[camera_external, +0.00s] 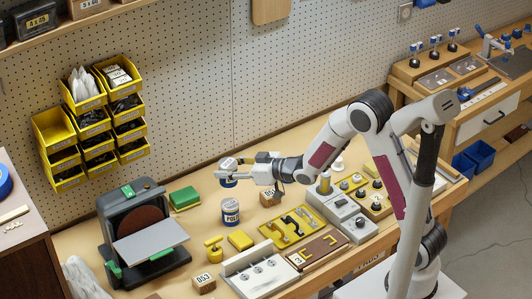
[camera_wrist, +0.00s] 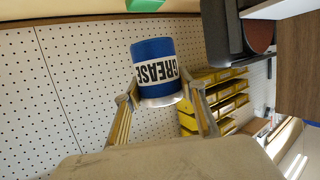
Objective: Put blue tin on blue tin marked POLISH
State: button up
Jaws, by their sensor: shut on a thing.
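A blue tin with a white label reading GREASE (camera_wrist: 155,72) is between the fingers of my gripper (camera_wrist: 162,96) in the wrist view. In the external view my gripper (camera_external: 230,166) is shut on this tin (camera_external: 228,182) and holds it up off the bench. The blue tin marked POLISH (camera_external: 231,217) stands upright on the bench, lower in the picture. A gap shows between the two tins. I cannot tell whether the held tin is directly over the POLISH tin or somewhat behind it. The POLISH tin does not show in the wrist view.
A green-and-yellow sponge (camera_external: 184,198) and a yellow block (camera_external: 241,240) lie nearby. A cardboard-coloured block (camera_external: 269,198) stands to the right, beside a yellow tool tray (camera_external: 270,232). Yellow bins (camera_external: 55,130) hang on the pegboard.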

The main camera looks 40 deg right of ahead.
jog(key=shift+f, duration=2.15)
jog(key=shift+f, duration=2.1)
jog(key=shift+f, duration=0.15)
jog(key=o, duration=1.3)
jog(key=shift+s, duration=0.1)
jog(key=shift+s+d+r, duration=0.35)
jog(key=shift+s+d, duration=0.05)
jog(key=shift+s, duration=0.1)
jog(key=shift+v, duration=5.3)
